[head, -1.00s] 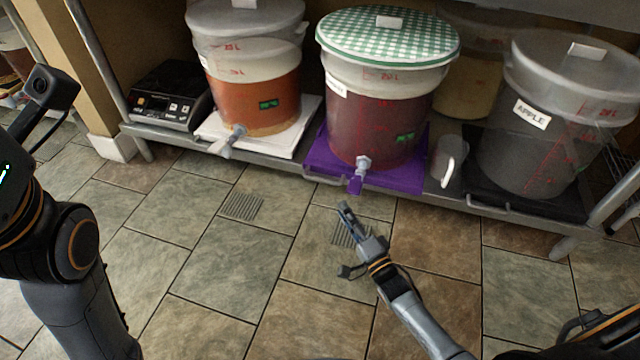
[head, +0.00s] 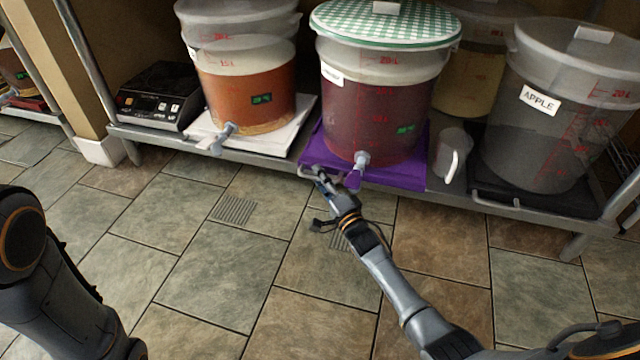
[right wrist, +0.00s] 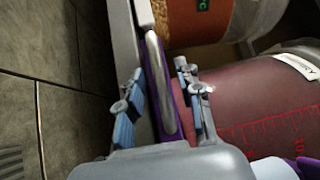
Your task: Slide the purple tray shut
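The purple tray (head: 400,174) lies on the low metal shelf, its front edge at the shelf's front rail. A bucket of dark red liquid (head: 375,110) with a green checked lid stands on it, its spigot (head: 361,160) over the tray's front. My right gripper (head: 323,179) is at the tray's front left. In the right wrist view its fingers (right wrist: 160,106) are apart, with the tray's purple edge (right wrist: 170,125) and pale handle bar (right wrist: 158,75) between them. I cannot tell whether they touch it. My left arm shows at the left; its gripper is out of view.
An orange bucket (head: 247,88) on a white tray (head: 270,143) stands to the left, beside a black scale (head: 158,97). A clear jug (head: 452,155) and the apple bucket (head: 550,120) are to the right. The tiled floor in front is clear.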

